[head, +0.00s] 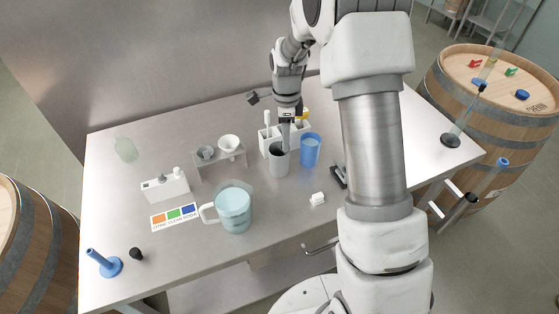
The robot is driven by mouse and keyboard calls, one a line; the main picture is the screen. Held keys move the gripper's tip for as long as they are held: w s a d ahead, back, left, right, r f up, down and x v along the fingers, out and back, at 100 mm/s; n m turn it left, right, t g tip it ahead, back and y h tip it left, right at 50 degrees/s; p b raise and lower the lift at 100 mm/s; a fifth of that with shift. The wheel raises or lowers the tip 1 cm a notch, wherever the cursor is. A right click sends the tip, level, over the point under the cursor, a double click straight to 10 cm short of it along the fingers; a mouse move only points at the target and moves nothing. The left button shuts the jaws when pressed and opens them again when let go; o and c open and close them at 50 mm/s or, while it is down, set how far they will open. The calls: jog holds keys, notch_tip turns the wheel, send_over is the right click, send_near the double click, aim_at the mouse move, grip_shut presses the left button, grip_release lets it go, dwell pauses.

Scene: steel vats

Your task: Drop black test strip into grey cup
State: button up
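The grey cup (279,163) stands upright near the middle of the steel table, its open top facing up. My gripper (285,143) points down directly over the cup, with its fingertips at or just above the rim. The fingers are small and overlap the cup's dark opening, so I cannot tell whether they are open or shut, or whether they hold anything. I cannot make out the black test strip for certain; it may be hidden at the fingertips or in the cup.
A blue cup (310,150) stands close right of the grey cup, with a white rack (265,143) behind. A glass jug (233,209) is front left.

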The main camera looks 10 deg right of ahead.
jog(key=shift+r, duration=0.1)
notch_tip(320, 180, up, 17)
jog(key=shift+r+b, duration=0.15)
jog(key=shift+b, duration=0.15)
dwell(0.4)
jog(key=s+r+n+t, duration=0.2)
jog(key=s+r+n, duration=0.25)
jog(key=s, duration=0.25)
jog(key=s+r+n+t, duration=0.1)
jog(key=s+r+n, duration=0.2)
jog(key=s+n, duration=0.4)
jog(key=s+f+n+t, duration=0.2)
jog(key=s+n, duration=0.6)
jog(key=s, duration=0.5)
jog(key=shift+s+f+t, duration=0.2)
jog(key=shift+f+t, duration=0.1)
jog(key=shift+f, duration=0.2)
